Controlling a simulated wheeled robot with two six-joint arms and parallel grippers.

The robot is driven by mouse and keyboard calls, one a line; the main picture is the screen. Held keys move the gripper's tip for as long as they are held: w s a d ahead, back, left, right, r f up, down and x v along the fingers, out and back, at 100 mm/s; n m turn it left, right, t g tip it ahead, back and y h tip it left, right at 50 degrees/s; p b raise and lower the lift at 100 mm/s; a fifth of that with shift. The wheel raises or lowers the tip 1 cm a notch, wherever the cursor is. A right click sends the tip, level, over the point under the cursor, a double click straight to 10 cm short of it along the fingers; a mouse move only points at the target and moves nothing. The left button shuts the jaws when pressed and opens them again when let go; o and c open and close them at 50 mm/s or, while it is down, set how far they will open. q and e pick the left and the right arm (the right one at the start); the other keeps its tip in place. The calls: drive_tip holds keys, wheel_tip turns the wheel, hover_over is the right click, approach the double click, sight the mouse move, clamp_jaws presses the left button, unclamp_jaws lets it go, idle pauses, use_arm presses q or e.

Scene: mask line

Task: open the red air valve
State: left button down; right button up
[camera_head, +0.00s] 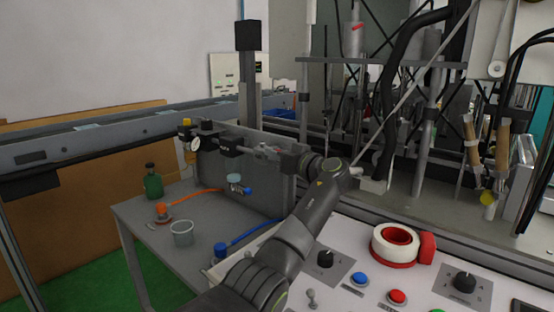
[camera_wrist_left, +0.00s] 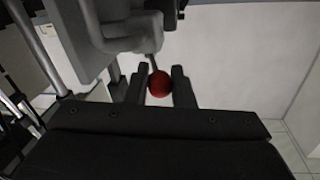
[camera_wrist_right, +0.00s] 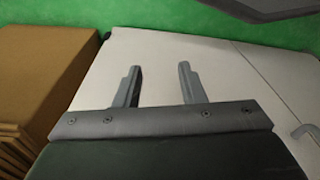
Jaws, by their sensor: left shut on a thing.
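The red ball-shaped knob of the air valve shows in the left wrist view (camera_wrist_left: 159,85), on a thin grey lever, between the two fingers of my left gripper (camera_wrist_left: 160,88). In the head view, my left arm reaches across the control panel and bends left. My left gripper (camera_head: 268,151) is at the right end of the air valve assembly (camera_head: 230,145), where the jaws mostly cover the knob. The gripper is shut on the red knob. My right gripper (camera_wrist_right: 155,85) shows only in the right wrist view, open and empty, facing a pale cabinet surface.
A grey side table (camera_head: 150,218) holds a green bottle (camera_head: 153,183), a clear cup (camera_head: 182,233) and orange and blue hoses. Cardboard (camera_wrist_right: 45,75) stands beside the cabinet.

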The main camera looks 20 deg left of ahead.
use_arm(q)
drive_tip(key=shift+w+d+f+n+g+y+b, duration=0.15)
drive_tip(key=shift+w+n+g+y+b, duration=0.15)
drive_tip(key=shift+n+g+b, duration=0.35)
use_arm(e)
drive_tip(key=shift+w+r+t, duration=0.3)
drive_tip(key=shift+w+r, duration=0.3)
drive_tip(key=shift+r, duration=0.05)
use_arm(q)
drive_tip(key=shift+g, duration=0.25)
use_arm(e)
drive_tip(key=shift+w+r, duration=0.15)
drive_tip(key=shift+r, duration=0.05)
use_arm(q)
drive_tip(key=c, duration=1.3)
unclamp_jaws()
drive_tip(key=shift+d, duration=0.1)
drive_tip(key=v, duration=1.7)
drive_tip(key=shift+d, duration=0.2)
use_arm(e)
drive_tip(key=shift+w+r, duration=0.1)
drive_tip(key=shift+r, duration=0.05)
